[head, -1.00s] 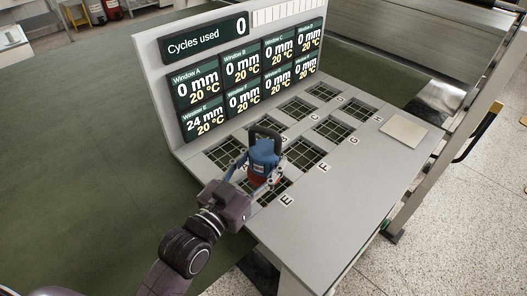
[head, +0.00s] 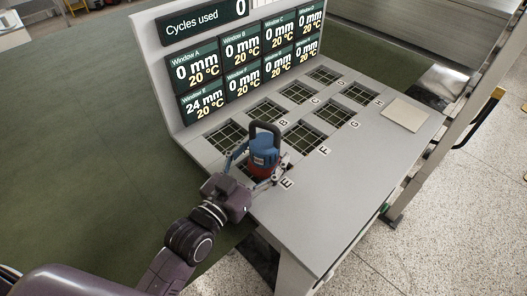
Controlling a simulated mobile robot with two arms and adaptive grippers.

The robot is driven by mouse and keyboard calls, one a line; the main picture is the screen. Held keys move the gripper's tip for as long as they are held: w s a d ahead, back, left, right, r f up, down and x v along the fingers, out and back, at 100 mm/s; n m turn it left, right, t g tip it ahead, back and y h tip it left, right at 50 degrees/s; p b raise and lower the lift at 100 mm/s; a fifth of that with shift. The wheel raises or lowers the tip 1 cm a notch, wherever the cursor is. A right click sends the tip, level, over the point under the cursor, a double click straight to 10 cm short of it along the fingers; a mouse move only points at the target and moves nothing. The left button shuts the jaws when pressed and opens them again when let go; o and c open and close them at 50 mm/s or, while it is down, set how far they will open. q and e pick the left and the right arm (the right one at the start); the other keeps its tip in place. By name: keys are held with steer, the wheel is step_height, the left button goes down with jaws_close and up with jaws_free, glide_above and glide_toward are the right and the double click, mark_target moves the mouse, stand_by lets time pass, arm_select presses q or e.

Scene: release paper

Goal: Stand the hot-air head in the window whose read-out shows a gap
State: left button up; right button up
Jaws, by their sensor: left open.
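The hot-air head (head: 264,152), blue with a red lower part and a black loop handle, is upright over window E (head: 249,172) on the grey bench top. Its base hides much of that window's grid. I cannot tell whether its underside touches the bench. The read-out for window E (head: 203,102) shows 24 mm and 20 °C; the other legible read-outs show 0 mm. My left gripper (head: 259,168) is open, its fingers on either side of the head. My right gripper is out of view.
Several other gridded windows, such as window F (head: 303,137), lie bare. A beige square plate (head: 405,114) lies at the bench's right end. The upright display panel (head: 155,85) stands along the back. The front strip of the bench is clear.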

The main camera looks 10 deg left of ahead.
arm_select(q)
steer(key=shift+r, duration=0.1)
steer(key=b+v, duration=0.1)
steer(key=v, duration=0.9)
steer(key=shift+s+b, duration=0.1)
steer(key=shift+b, duration=0.2)
steer(key=shift+v, duration=0.9)
